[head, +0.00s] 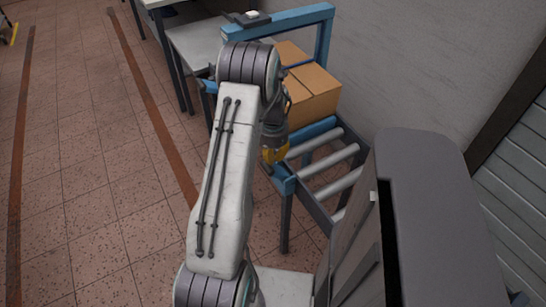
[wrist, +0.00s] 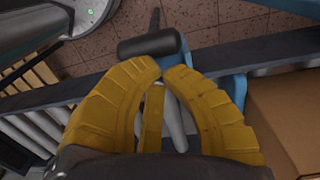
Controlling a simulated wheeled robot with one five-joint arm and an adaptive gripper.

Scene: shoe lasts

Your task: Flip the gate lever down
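The gate lever appears in the wrist view as a black cylindrical handle (wrist: 150,46), lying crosswise just beyond my fingertips. My gripper (wrist: 162,66) has yellow curved fingers whose tips nearly meet, with only a thin gap and nothing seen held between them. I cannot tell whether the tips touch the handle. In the head view my gripper (head: 273,155) points down at the near end of the roller conveyor (head: 336,165), beside its blue frame. The lever is not made out there, as my arm and gripper cover that spot.
Cardboard boxes (head: 316,90) sit on the conveyor behind my gripper, and one box (wrist: 288,115) shows at the right in the wrist view. A blue arch (head: 290,20) spans the conveyor. A grey wall (head: 430,60) stands at right. Tiled floor (head: 90,170) is free at left.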

